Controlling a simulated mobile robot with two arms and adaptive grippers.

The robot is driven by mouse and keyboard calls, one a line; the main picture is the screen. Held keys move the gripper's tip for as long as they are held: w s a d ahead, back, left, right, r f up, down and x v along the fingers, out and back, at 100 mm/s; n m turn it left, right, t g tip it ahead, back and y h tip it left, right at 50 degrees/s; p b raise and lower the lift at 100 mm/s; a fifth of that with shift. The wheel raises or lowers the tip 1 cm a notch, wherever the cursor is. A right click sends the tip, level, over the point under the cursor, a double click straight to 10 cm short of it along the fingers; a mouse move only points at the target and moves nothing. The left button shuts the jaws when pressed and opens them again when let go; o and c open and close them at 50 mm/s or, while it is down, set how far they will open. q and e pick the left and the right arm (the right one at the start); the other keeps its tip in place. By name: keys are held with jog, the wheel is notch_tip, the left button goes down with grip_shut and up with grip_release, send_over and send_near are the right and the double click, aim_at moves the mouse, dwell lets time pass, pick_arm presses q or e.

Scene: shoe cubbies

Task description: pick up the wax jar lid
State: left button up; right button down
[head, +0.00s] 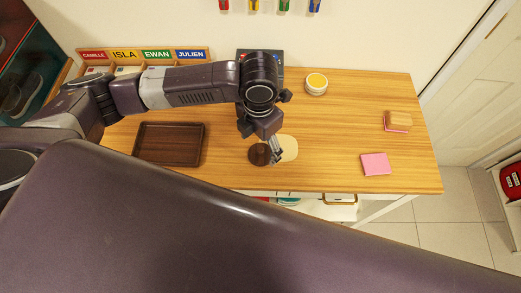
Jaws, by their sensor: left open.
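The wax jar (316,84) is a white round jar with yellow wax showing at its open top, at the back middle of the wooden table. A dark brown round disc, which looks like the wax jar lid (259,154), lies near the table's front edge. My left gripper (277,157) points down at the lid's right side, open. Its fingers are small in view, and I cannot tell whether they touch the lid. My right gripper is not in view.
A cream pad (288,147) lies just right of the lid. A dark brown tray (168,144) is to the left. A pink cloth (375,164) and a wooden block (398,118) on pink are to the right. Name cards (143,55) stand at the back left.

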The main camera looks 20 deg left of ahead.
aim_at(260, 149)
pick_arm(q)
notch_tip(260, 149, down, 2)
jog(key=shift+w+d+f, duration=0.1)
jog(key=shift+w+f, duration=0.05)
jog(key=shift+f, duration=0.45)
jog(key=shift+c, duration=0.4)
jog(key=c, duration=1)
jog(key=shift+o, duration=0.2)
jog(key=shift+r, duration=0.1)
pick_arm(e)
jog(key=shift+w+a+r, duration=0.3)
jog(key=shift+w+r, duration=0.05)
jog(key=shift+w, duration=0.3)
